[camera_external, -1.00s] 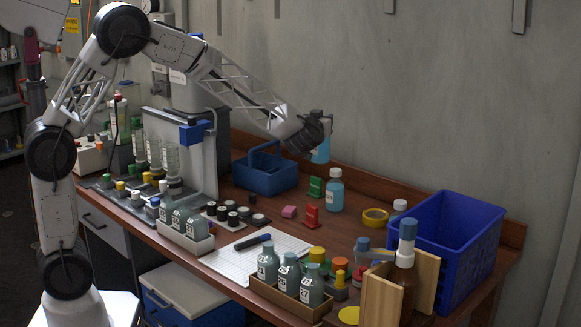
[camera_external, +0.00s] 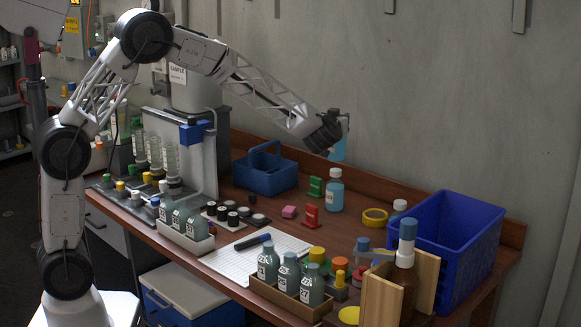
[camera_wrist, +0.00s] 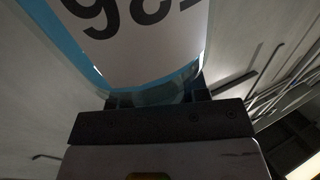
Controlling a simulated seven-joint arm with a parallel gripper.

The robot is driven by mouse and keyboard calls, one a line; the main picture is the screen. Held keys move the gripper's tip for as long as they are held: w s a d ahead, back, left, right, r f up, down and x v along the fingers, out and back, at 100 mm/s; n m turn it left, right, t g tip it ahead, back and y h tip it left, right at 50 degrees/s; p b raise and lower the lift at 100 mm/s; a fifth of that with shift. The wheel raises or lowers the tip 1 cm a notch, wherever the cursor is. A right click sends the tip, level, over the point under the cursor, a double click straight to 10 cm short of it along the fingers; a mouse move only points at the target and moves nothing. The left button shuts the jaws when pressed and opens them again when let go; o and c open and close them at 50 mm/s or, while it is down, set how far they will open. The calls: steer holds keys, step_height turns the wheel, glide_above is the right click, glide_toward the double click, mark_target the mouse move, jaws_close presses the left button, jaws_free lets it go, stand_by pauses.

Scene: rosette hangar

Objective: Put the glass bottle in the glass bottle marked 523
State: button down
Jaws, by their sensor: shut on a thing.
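My gripper (camera_external: 338,122) is shut on a glass bottle with light blue contents (camera_external: 338,150), held in the air above the back of the bench. In the wrist view the bottle's white label (camera_wrist: 140,25) fills the top; its large dark characters are inverted and cut off. A similar blue bottle (camera_external: 335,193) with a white label stands upright on the bench below. Labelled grey-green bottles stand in a wooden crate (camera_external: 290,309) at the front and in a white tray (camera_external: 186,241) further left. I cannot read 523 on any bottle.
A blue bin (camera_external: 470,225) stands at the right, with a brown bottle (camera_external: 404,262) between wooden blocks before it. A blue caddy (camera_external: 265,177) stands at the back. Yellow tape (camera_external: 375,217), red and green pieces and a white pad (camera_external: 240,262) lie on the bench.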

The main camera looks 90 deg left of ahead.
steer(key=shift+f, duration=1.9)
steer(key=c, duration=0.6)
jaws_free()
steer(key=shift+r, duration=0.2)
steer(key=v, duration=1.2)
steer(key=shift+s+f, duration=0.1)
steer(key=shift+f, duration=0.05)
